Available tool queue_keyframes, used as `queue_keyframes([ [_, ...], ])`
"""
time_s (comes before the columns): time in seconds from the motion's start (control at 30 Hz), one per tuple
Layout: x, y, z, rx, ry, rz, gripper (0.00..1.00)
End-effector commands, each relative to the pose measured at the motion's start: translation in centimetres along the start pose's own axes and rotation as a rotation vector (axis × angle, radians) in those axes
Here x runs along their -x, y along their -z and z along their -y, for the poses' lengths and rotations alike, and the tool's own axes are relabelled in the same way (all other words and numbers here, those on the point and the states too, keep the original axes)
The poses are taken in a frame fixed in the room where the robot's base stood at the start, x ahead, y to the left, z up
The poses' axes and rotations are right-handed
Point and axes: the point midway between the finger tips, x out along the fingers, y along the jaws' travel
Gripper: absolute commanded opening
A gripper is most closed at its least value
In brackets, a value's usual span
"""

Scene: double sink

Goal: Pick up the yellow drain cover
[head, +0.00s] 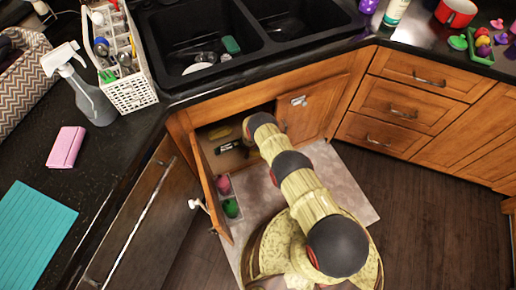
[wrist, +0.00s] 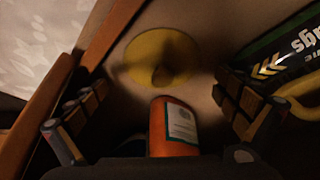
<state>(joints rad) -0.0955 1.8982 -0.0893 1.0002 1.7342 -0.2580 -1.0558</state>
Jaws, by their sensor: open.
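The yellow drain cover (wrist: 150,45) is a flat round disc with a darker knob-like middle, lying on the pale surface in the wrist view. Shadow falls across it. My gripper (wrist: 163,92) is open, with its dark padded fingers left and right of the picture's middle. The cover shows ahead of the fingers, apart from them. In the head view my arm reaches into the open cabinet below the sink and its gripper is hidden. I cannot make out the cover for certain there.
An orange container (wrist: 172,130) with a pale label shows between the fingers. A black lettered container (wrist: 285,50) and a yellow curved part (wrist: 298,108) are close to the right finger. The open cabinet door (head: 209,190) stands left of my arm.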

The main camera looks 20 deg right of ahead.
Motion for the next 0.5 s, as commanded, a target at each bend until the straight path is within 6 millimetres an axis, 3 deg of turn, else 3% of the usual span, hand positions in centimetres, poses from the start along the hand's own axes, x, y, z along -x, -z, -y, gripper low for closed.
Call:
queue_keyframes([
  [0.1,-0.87,-0.48,0.21,0.0,0.001,0.0,1.0],
  [0.37,-0.81,-0.41,0.28,-0.001,0.001,-0.001,1.0],
  [0.5,-0.82,-0.42,0.26,-0.001,0.001,-0.001,0.92],
])
